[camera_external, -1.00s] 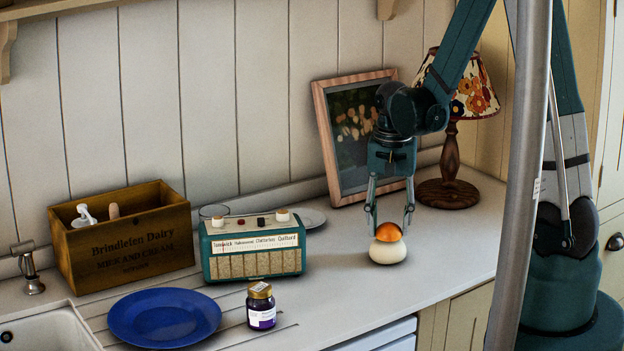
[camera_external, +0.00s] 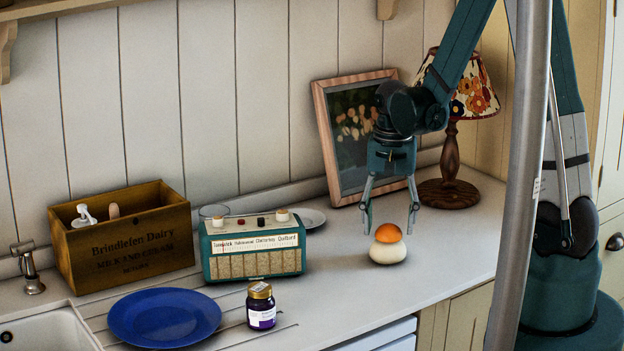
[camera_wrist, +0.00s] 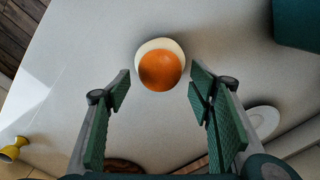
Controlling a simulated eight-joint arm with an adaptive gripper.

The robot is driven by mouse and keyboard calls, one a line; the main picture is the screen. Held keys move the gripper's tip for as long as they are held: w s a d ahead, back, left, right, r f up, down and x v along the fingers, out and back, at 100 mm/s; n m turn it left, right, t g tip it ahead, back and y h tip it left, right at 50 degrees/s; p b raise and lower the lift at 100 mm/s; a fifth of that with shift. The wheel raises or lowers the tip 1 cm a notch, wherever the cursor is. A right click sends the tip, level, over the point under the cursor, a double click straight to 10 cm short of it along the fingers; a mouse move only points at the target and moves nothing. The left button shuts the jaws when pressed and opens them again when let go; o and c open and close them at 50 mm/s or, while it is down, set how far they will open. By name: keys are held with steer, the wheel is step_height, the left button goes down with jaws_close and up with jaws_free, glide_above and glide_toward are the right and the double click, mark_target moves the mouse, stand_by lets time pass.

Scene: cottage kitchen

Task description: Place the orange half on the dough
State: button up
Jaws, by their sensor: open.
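The orange half (camera_external: 383,233) rests on top of the pale round dough (camera_external: 388,253) on the worktop. In the wrist view the orange half (camera_wrist: 160,71) covers most of the dough (camera_wrist: 148,47), which shows as a pale rim along its upper edge. My gripper (camera_external: 390,228) is open, pointing down, with its fingers spread on either side of the orange half. In the wrist view the fingertips (camera_wrist: 160,78) stand apart from the orange half, with a gap on both sides.
A teal radio (camera_external: 254,250) stands to the left, with a lidded jar (camera_external: 261,306) and a blue plate (camera_external: 164,318) in front of it. A framed picture (camera_external: 350,130) and a lamp (camera_external: 452,165) stand behind my gripper. The worktop around the dough is clear.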

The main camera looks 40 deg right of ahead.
mark_target(389, 224)
step_height(389, 224, up, 12)
stand_by(0.9)
steer(key=shift+f, duration=0.1)
stand_by(0.3)
steer(key=s+a+r+n+t, duration=0.2)
steer(key=s+r+n+t, duration=0.1)
steer(key=s+r, duration=0.4)
steer(key=s+a+r+n+t, duration=0.3)
steer(key=s+r+n+t, duration=0.1)
steer(key=s+r+n, duration=0.2)
steer(key=shift+v, duration=1.1)
